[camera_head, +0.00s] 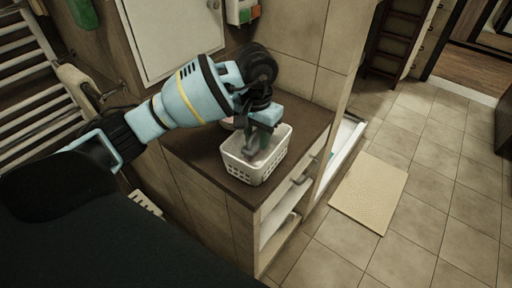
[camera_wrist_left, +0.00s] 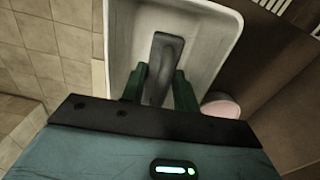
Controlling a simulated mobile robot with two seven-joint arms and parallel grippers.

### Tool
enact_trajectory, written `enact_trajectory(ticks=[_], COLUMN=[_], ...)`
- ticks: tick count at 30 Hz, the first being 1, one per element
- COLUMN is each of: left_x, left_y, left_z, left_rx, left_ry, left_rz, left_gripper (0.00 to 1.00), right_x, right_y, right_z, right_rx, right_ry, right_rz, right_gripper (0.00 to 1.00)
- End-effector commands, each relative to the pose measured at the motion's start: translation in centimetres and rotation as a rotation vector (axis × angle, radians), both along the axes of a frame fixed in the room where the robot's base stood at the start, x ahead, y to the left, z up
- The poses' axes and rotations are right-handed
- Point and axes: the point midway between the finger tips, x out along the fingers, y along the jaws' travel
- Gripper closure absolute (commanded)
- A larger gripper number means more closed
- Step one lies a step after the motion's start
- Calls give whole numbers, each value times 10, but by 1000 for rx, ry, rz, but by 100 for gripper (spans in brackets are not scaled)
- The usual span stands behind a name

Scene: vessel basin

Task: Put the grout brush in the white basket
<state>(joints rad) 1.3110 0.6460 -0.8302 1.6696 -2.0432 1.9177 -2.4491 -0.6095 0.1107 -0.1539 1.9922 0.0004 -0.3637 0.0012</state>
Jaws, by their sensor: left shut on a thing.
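The white basket (camera_head: 252,170) stands on the dark counter top, near its front edge; it also shows in the left wrist view (camera_wrist_left: 222,32). My left gripper (camera_head: 258,146) points down over the basket, with its fingertips at or inside the opening. In the left wrist view my left gripper (camera_wrist_left: 160,88) has its two green fingers on either side of a grey grout brush (camera_wrist_left: 163,62) and is shut on it. The brush lies within the basket's outline; I cannot tell whether it touches the bottom. My right gripper is not in view.
The dark counter top (camera_head: 203,165) has free room left of the basket. A pinkish round thing (camera_wrist_left: 222,104) stands beside the basket. A towel rack (camera_head: 35,75) is on the left wall. A beige mat (camera_head: 368,192) lies on the tiled floor.

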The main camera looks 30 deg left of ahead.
Motion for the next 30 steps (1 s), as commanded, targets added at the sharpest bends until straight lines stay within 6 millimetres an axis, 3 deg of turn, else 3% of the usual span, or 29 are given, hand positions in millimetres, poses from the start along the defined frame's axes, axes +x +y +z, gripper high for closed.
enact_trajectory(ticks=[8, 16, 27, 28, 30], left_x=[0, -1, 0, 0, 0], left_y=[0, 0, 0, 0, 0], left_z=[-7, -39, -45, -44, -43], left_rx=[-1, -1, 0, 0, 0], left_ry=[0, 1, 0, 0, -1], left_rz=[-1, 0, -1, -1, -1], left_gripper=[91, 91, 91, 66, 57], right_x=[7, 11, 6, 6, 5], right_y=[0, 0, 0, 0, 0], right_z=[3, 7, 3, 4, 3], right_rx=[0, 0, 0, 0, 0], right_ry=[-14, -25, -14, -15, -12], right_rz=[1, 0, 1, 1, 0], right_gripper=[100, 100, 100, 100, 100])
